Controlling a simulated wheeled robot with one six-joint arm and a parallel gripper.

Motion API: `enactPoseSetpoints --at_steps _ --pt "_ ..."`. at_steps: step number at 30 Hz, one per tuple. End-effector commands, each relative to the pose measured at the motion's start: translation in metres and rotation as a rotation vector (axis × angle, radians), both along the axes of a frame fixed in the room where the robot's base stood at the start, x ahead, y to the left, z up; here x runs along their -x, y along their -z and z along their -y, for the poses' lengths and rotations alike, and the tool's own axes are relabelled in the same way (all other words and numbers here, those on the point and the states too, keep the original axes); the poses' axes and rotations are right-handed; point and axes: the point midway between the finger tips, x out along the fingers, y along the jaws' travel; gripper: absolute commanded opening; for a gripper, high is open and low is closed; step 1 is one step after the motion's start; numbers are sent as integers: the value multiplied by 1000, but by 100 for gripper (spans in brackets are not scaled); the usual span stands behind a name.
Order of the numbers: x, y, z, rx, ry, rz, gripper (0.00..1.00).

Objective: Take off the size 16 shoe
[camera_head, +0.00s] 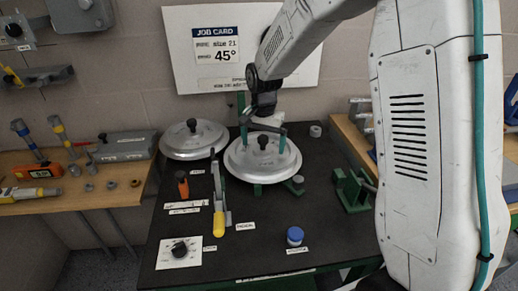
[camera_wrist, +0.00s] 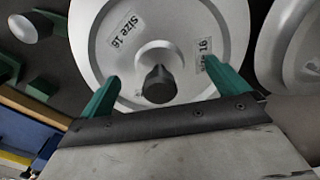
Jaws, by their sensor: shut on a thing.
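The size 16 shoe (camera_head: 240,160) is a pale round disc with a dark centre knob. In the wrist view the shoe (camera_wrist: 105,55) carries "Size 16" labels, and its knob (camera_wrist: 158,86) points up at the camera. My gripper (camera_head: 263,143) is above the disc, with its green fingers on either side of the knob. In the wrist view my gripper (camera_wrist: 162,72) spans the disc's middle. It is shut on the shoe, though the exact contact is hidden. Green parts show under the disc's front edge.
A second pale disc (camera_head: 193,143) with a knob lies close at the left. A yellow-handled lever (camera_head: 218,215), an orange-handled tool (camera_head: 182,185), a blue-capped item (camera_head: 295,236) and a dial plate (camera_head: 180,251) are in front. A green vise-like fixture (camera_head: 352,190) stands right.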

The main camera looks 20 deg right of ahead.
Motion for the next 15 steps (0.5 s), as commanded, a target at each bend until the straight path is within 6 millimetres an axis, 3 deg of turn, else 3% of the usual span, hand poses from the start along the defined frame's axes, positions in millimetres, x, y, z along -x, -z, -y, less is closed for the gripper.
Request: enactPoseSetpoints --at_steps 1,4,6,8,15 --pt "4 10 -1 -1 0 -11 70" --pt "5 7 -1 -2 0 -9 68" --pt "6 5 -1 -1 0 -10 39" --pt "7 3 0 -1 1 -10 0" --pt "7 -3 1 0 2 -12 0"
